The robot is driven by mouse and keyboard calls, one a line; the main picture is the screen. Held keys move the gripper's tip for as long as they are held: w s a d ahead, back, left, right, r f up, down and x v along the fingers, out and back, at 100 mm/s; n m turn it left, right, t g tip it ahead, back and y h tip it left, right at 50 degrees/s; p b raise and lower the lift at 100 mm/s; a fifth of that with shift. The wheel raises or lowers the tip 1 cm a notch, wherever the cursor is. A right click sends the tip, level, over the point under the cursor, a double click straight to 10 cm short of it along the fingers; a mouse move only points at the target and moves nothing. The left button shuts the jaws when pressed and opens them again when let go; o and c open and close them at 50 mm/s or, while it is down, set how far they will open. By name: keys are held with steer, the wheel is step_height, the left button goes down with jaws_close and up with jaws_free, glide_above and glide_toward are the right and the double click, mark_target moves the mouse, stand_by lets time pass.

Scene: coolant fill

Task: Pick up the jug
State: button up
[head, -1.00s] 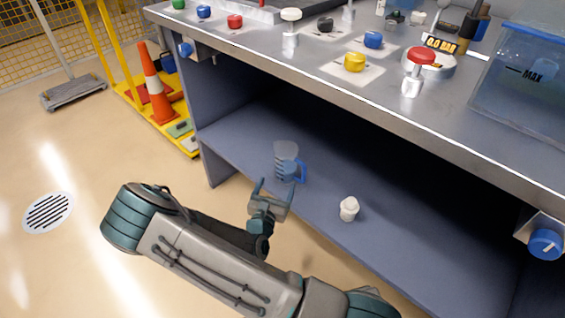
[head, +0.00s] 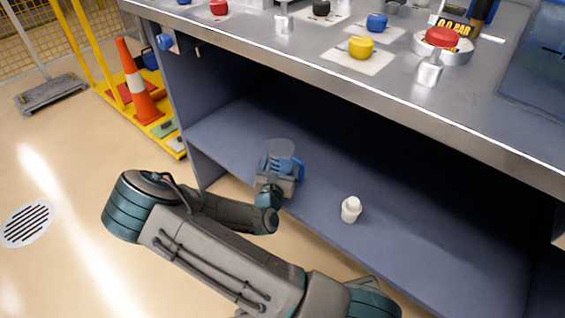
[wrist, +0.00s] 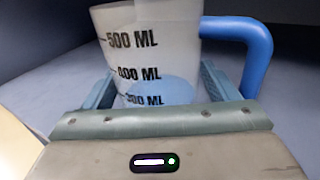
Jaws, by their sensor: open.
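The jug (head: 281,149) stands upright on the lower shelf under the bench. It is a translucent measuring jug with a blue handle. In the wrist view the jug (wrist: 140,50) shows 500, 400 and 300 ML marks, bluish liquid low in it, and the blue handle (wrist: 262,50) at the right. My gripper (head: 276,170) is at the jug's near side. In the wrist view its two fingers (wrist: 155,90) are open, one on each side of the jug. Contact with the walls cannot be told. The jug's lower part is hidden behind my gripper.
A small white bottle (head: 351,209) stands on the shelf (head: 420,255) to the right of the jug. The bench top (head: 300,50) overhangs the shelf. A side panel (head: 203,165) closes the shelf's left end.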

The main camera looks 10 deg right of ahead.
steer(key=shift+a, duration=0.3)
steer(key=c, duration=0.9)
steer(key=shift+r, duration=0.1)
steer(key=shift+c, duration=0.2)
